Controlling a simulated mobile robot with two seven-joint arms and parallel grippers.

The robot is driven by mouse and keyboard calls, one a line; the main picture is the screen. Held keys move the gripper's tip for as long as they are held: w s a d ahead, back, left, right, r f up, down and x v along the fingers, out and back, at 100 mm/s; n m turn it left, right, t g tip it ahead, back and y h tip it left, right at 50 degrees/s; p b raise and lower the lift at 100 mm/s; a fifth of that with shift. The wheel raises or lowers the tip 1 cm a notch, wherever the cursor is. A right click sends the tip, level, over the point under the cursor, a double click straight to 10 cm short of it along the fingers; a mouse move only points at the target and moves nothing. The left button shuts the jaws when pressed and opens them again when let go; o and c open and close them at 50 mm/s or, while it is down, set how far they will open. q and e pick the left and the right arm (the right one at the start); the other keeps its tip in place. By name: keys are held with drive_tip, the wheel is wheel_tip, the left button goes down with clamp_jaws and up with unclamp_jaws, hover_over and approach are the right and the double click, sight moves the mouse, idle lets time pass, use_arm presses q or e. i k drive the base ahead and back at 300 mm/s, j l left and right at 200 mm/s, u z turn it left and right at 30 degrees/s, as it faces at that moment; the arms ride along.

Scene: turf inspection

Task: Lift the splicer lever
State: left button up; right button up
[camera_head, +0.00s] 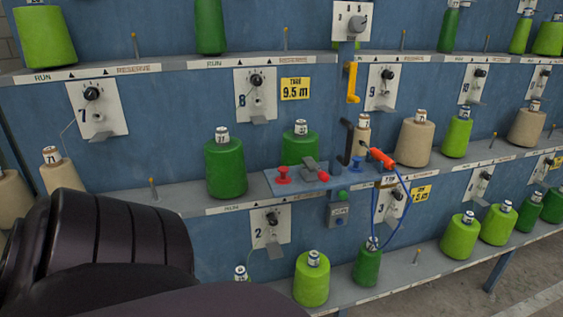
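A flat blue-grey plate (259,184) lies on the middle shelf, with a red knob (282,174), a blue knob (356,164) and a short grey lever with a red tip (314,168). This looks like the splicer and its lever; the lever lies low and tilted over the plate. A dark arm of mine fills the lower left, well apart from the plate. Neither gripper shows, so nothing is seen touching the lever.
Dark green cones (226,168) stand left of and behind the plate. An orange-red tool (381,158) with a blue hose (405,212) hangs at its right, beside a black bracket (345,141). A yellow hook (351,82) is above. Floor shows at lower right.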

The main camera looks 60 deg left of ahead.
sight(308, 163)
drive_tip(key=j+u, duration=0.1)
drive_tip(key=u, duration=1.25)
drive_tip(key=k+j, duration=0.05)
